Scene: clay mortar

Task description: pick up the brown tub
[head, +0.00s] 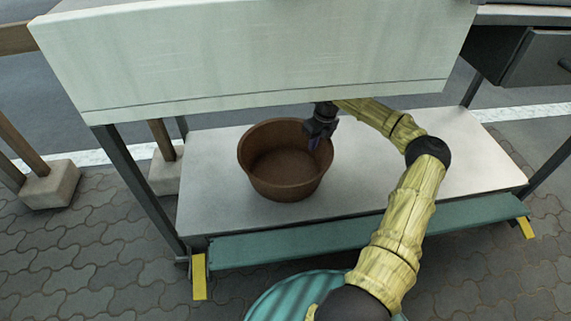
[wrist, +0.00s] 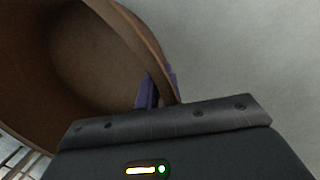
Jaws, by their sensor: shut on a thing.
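The brown tub (head: 285,180) is a round, empty, open-topped bowl. In the head view it stands upright on the pale lower shelf (head: 215,175), below a white cabinet body. My gripper (head: 318,142) is at the tub's right rim, pointing down. In the wrist view the tub (wrist: 70,60) fills the upper left, and the purple fingers of my gripper (wrist: 160,92) sit on either side of its wall. The gripper is shut on the rim. The fingertips are partly hidden by the tub wall. I cannot see any gap between the tub and the shelf.
A green board (head: 370,240) runs along the shelf's front edge. Dark legs (head: 140,190) stand at the corners. The shelf right of my arm is bare. Wooden posts on concrete blocks (head: 48,185) stand at left.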

